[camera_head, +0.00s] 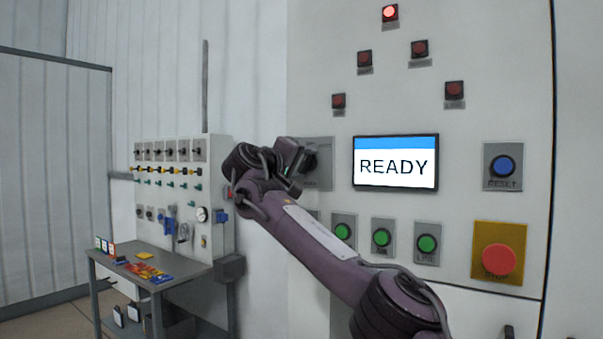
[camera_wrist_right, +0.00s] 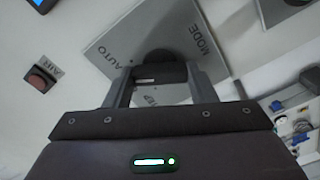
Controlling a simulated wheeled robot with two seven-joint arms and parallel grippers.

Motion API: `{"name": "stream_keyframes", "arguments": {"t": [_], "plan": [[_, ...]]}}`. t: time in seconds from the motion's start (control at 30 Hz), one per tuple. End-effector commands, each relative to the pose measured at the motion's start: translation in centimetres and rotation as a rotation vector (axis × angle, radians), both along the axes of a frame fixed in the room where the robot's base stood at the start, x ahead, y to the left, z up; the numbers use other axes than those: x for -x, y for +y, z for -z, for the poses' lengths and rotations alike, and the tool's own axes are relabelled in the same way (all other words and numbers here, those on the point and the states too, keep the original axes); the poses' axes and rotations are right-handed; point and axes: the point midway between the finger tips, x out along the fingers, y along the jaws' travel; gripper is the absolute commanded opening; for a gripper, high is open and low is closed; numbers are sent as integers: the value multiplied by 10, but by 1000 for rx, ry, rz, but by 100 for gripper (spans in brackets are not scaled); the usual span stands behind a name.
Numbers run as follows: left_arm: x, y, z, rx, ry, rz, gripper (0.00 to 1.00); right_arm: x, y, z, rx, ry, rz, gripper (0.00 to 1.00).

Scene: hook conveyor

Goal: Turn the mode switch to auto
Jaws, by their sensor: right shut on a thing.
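The mode switch plate (camera_head: 325,184) is a grey square on the white control panel, left of the screen. My right gripper (camera_head: 305,160) is at it, with the arm covering much of the plate. In the right wrist view the plate (camera_wrist_right: 108,46) reads AUTO and MODE, with a partly covered word ending in "EP". The dark switch knob (camera_wrist_right: 160,58) sits between the two fingers of my right gripper (camera_wrist_right: 160,82), which are shut on it. Where the knob points cannot be told. My left gripper is not in view.
The screen (camera_head: 396,162) reads READY. Several green buttons (camera_head: 382,237), a blue reset button (camera_head: 503,166) and a red stop button (camera_head: 498,260) are nearby. One top lamp (camera_head: 390,13) is lit red. A table (camera_head: 190,268) with small items stands at left.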

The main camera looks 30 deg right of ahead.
Motion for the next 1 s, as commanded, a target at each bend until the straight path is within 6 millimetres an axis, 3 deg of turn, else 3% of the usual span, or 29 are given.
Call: {"name": "stream_keyframes", "arguments": {"t": [0.4, 1.0], "plan": [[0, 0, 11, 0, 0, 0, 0, -1, 0, 5, -92, -205, 4, 28], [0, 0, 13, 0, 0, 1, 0, -1, 0, 5, -112, -250, 5, 28]]}}
